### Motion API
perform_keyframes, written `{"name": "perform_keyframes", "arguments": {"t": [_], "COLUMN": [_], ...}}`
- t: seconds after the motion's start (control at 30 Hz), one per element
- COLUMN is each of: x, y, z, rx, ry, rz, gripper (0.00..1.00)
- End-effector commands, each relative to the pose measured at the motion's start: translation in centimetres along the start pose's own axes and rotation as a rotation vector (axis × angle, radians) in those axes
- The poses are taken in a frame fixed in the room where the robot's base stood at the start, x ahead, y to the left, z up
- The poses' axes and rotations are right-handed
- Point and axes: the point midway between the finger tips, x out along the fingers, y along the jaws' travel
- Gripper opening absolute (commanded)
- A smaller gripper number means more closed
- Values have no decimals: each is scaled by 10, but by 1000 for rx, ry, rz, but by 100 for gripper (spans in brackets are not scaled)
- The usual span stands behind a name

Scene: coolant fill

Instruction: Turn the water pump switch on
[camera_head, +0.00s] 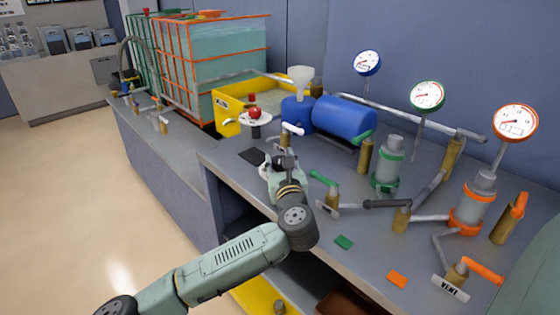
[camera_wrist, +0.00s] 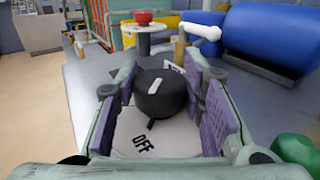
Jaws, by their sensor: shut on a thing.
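The water pump switch is a black round knob (camera_wrist: 160,97) with a white mark on top, on a pale plate (camera_wrist: 175,143). The word OFF is printed on the near part of the plate; another label (camera_wrist: 175,67) behind the knob is mostly hidden. The white mark points roughly away from the OFF word. My gripper (camera_wrist: 158,88) has its purple pads on both sides of the knob and is shut on it. In the head view my gripper (camera_head: 284,160) is low at the bench's front edge and hides most of the switch.
A red knob (camera_head: 254,112) on a white disc stands behind my gripper. A blue tank (camera_head: 344,117) lies farther back. To the right are a green-handled valve (camera_head: 323,179), pipes and several gauges (camera_head: 427,96). A dark flat patch (camera_head: 251,156) lies left of my gripper.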

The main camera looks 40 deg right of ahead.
Motion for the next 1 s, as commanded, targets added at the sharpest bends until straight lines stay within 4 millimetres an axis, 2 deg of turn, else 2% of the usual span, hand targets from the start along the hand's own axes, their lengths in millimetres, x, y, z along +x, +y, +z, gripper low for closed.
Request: {"name": "perform_keyframes", "arguments": {"t": [0.23, 0.47, 1.0], "x": [0, 0, 2], "y": [0, 2, 5], "z": [0, -2, -3], "rx": [1, 2, 7], "ry": [0, -1, 1], "rz": [-16, -110, -587], "gripper": [9, 9, 9]}}
